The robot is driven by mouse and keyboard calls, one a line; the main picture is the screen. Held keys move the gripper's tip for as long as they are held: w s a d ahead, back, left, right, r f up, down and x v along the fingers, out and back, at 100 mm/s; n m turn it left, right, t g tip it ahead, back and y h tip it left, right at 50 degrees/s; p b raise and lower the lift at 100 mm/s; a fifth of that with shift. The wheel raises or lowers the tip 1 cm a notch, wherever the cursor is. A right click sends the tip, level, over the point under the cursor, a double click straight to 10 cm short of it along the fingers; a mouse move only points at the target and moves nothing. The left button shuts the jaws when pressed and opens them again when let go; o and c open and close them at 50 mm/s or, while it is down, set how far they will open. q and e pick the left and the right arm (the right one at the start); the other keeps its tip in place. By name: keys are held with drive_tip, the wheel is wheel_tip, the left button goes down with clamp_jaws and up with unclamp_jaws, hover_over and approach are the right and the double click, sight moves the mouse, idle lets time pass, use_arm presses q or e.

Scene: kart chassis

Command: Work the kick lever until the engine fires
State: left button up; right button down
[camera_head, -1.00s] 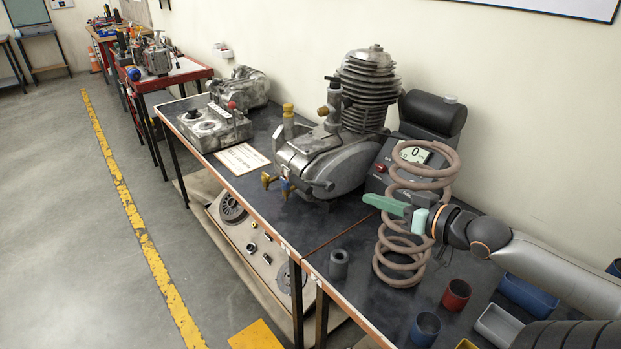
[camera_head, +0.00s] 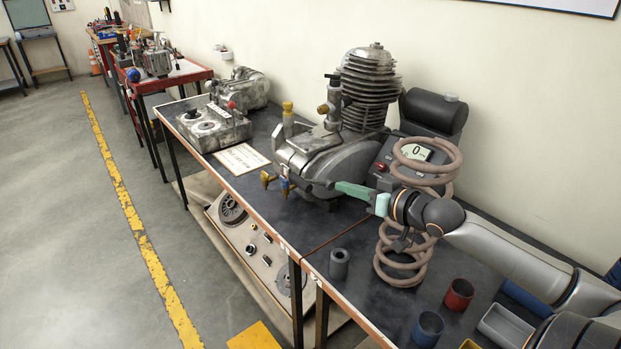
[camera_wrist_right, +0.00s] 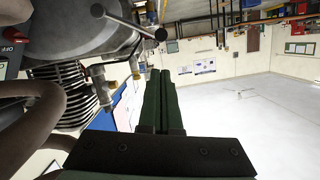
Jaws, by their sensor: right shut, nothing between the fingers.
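The engine (camera_head: 325,160) stands on the dark bench with its finned cylinder (camera_head: 368,85) upright. The kick lever (camera_wrist_right: 128,21) is a grey metal rod with rounded ends beside the engine casing in the right wrist view. In the head view its end (camera_head: 318,184) shows low on the casing's front. My right gripper (camera_head: 340,187) has green fingers and is shut and empty. Its tips (camera_wrist_right: 160,72) are close to the lever's end; I cannot tell whether they touch. My left gripper is not in view.
A large brown coil spring (camera_head: 400,262) stands under and behind my right arm. A box with a display reading 0 (camera_head: 416,152) is beside the engine. A grey cylinder (camera_head: 339,264), a red cup (camera_head: 458,295) and a blue cup (camera_head: 427,328) stand on the near bench.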

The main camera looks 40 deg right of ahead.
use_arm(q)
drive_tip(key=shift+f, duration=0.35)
use_arm(e)
drive_tip(key=shift+x, duration=6.1)
